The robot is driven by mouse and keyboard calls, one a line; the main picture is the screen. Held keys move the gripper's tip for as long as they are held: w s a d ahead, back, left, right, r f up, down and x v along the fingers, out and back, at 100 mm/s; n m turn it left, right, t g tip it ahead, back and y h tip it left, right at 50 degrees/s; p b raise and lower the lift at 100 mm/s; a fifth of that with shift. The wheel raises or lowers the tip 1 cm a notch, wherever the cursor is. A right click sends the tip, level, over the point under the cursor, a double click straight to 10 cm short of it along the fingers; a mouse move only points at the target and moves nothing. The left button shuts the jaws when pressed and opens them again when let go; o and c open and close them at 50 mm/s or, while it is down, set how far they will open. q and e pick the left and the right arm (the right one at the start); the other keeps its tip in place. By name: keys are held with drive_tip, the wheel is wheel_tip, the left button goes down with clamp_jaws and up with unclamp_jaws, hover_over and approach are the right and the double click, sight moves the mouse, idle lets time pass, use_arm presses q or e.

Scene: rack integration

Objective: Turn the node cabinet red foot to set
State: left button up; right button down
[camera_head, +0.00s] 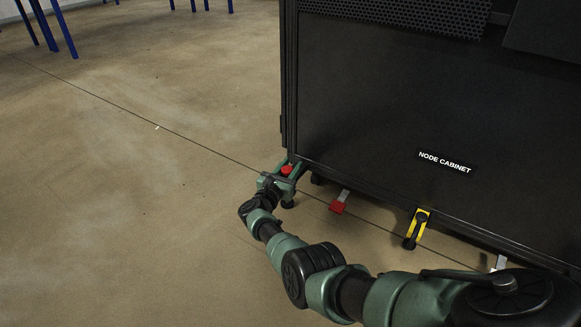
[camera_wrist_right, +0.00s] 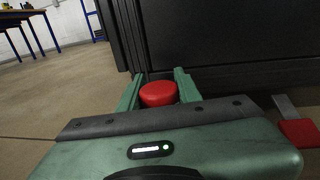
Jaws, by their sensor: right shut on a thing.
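The black node cabinet (camera_head: 390,120) stands on the right in the head view, with a white "NODE CABINET" label low on its face. The red foot (camera_head: 286,170) is at the cabinet's near left bottom corner. It also shows as a round red knob in the right wrist view (camera_wrist_right: 158,94). My right gripper (camera_head: 283,176) reaches low to that corner and is shut on the red foot, one green finger on each side of it. The foot's lower part is hidden by the gripper. My left gripper is in neither view.
A red pedal-like tab (camera_head: 338,206) on a metal strip sticks out under the cabinet, also in the wrist view (camera_wrist_right: 299,132). A yellow bracket (camera_head: 417,228) with a black part is further right. Blue table legs (camera_head: 52,25) stand far left. The floor on the left is clear.

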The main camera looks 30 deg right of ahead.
sight(285, 175)
drive_tip(key=c, duration=1)
unclamp_jaws()
drive_tip(key=shift+p+v, duration=2.05)
drive_tip(key=shift+v, duration=1.9)
